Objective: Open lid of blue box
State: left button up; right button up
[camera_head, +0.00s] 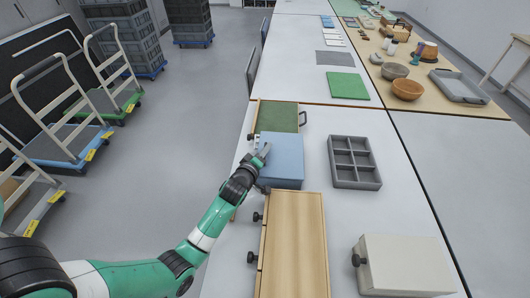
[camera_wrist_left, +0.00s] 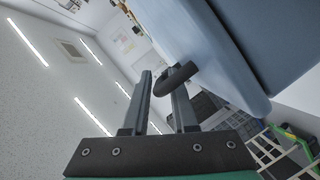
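The blue box (camera_head: 283,165) stands on the white table, and its lid looks closed. In the head view my left gripper (camera_head: 264,150) is at the box's left side, near its upper edge. In the left wrist view the blue box (camera_wrist_left: 215,45) fills the upper right, with a dark curved handle (camera_wrist_left: 174,76) projecting from its edge. My left gripper (camera_wrist_left: 161,95) is open, with a visible gap between its fingers. The handle reaches to the tip of the right-hand finger; I cannot tell whether they touch. My right gripper is out of view.
A grey compartment tray (camera_head: 355,163) lies right of the box. A wooden box (camera_head: 293,245) stands in front, a green-topped box (camera_head: 279,115) behind. A cream box (camera_head: 405,265) is at the front right. White table between them is clear.

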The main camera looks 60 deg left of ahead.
pick_arm(q)
grip_shut()
dwell(1.4)
